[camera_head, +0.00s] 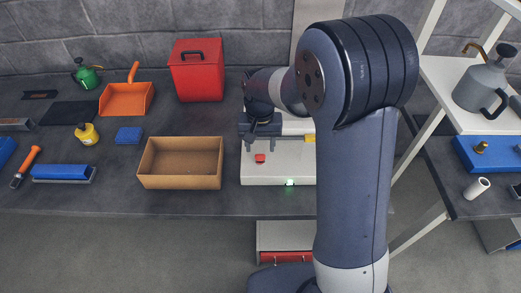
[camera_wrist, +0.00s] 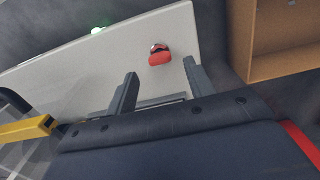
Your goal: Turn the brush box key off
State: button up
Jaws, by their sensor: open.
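The brush box appears as a low white box (camera_head: 262,178) at the front edge of the bench, partly hidden behind my arm. A small red key (camera_head: 260,158) sits on its top, and a green light (camera_head: 289,182) glows on its front. In the wrist view the red key (camera_wrist: 159,57) lies just beyond and between my fingertips, with the green light (camera_wrist: 97,31) farther off to the left. My gripper (camera_wrist: 160,68) is open and empty above the box top. Its fingers are apart, and neither visibly touches the key.
An open brown box (camera_head: 180,183) stands just left of the white box. A yellow handle (camera_wrist: 27,130) shows at the left in the wrist view, beside a clear panel. A red bin (camera_head: 196,75) stands behind. A white shelf frame (camera_head: 425,135) rises at the right.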

aim_at(260, 155)
jog(key=shift+f, duration=2)
jog(key=shift+c, duration=0.3)
jog(key=c, duration=0.9)
